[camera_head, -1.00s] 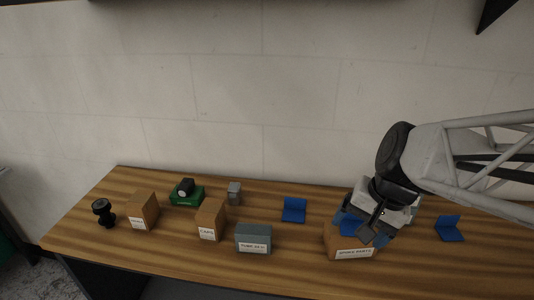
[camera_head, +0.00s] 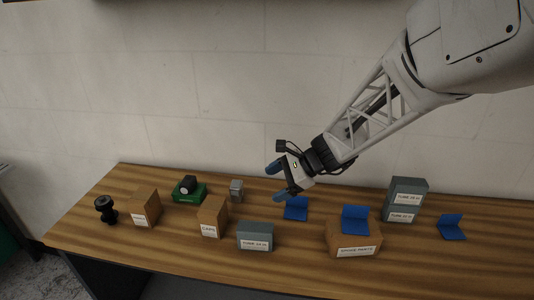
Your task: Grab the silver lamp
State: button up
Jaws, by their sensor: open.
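A small silver-grey blocky thing (camera_head: 236,190), which looks like the silver lamp, stands on the wooden table near its back edge. It is small in the picture, so its details are unclear. My gripper (camera_head: 275,181) is to the right of it and points left towards it. The two blue-tipped fingers are spread apart with nothing between them. A gap shows between the fingers and the silver thing.
A black lamp-like thing (camera_head: 187,184) sits on a green box (camera_head: 189,195). Cardboard boxes (camera_head: 212,218) (camera_head: 145,208), a grey box (camera_head: 255,236) and a blue holder (camera_head: 296,209) stand around. A spare-parts box (camera_head: 353,238), stacked grey boxes (camera_head: 404,200) and another blue holder (camera_head: 451,227) are right.

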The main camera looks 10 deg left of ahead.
aim_at(237, 184)
jog(key=w+a+f+m+y, duration=0.1)
jog(key=w+a+f, duration=0.1)
jog(key=w+a, duration=0.1)
jog(key=w+a+f+m+y, duration=0.1)
jog(key=w+a+f+m, duration=0.1)
jog(key=w+a+f, duration=0.1)
jog(key=w+a+f+m+y, duration=0.1)
jog(key=w+a+f+m, duration=0.1)
jog(key=shift+w+a+f+t, duration=0.15)
jog(key=shift+w+a+t, duration=0.25)
jog(key=shift+a, duration=0.1)
jog(key=shift+x, duration=1.2)
jog(key=shift+x, duration=2.6)
jog(key=shift+w+f, duration=0.1)
jog(key=shift+f, duration=0.05)
jog(key=shift+c, duration=0.2)
jog(key=c, duration=1)
